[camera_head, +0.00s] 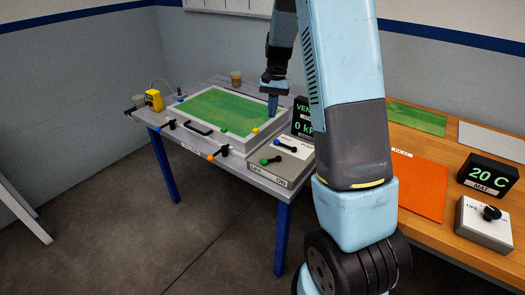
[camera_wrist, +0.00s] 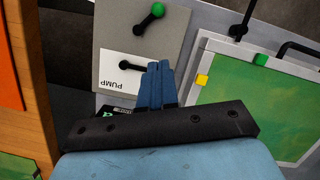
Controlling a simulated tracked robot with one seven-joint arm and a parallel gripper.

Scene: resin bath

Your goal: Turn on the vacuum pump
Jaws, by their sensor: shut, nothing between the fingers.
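A grey control box (camera_head: 262,175) with OFF and ON on its front stands at the table's near right corner. Its green-knobbed lever (camera_head: 270,161) points left, toward the OFF side. A white plate marked PUMP (camera_wrist: 123,70), upside down in the wrist view, lies beside it and carries a black lever (camera_wrist: 134,66). The green-knobbed lever also shows in the wrist view (camera_wrist: 150,18).
A display reading 0 (camera_head: 302,118) stands behind the box, partly hidden by my arm. The framed green panel (camera_head: 215,108) fills the table's middle, with clamps along its front. A wooden bench (camera_head: 420,150) at right holds an orange mat (camera_head: 417,187) and a dial box (camera_head: 484,224).

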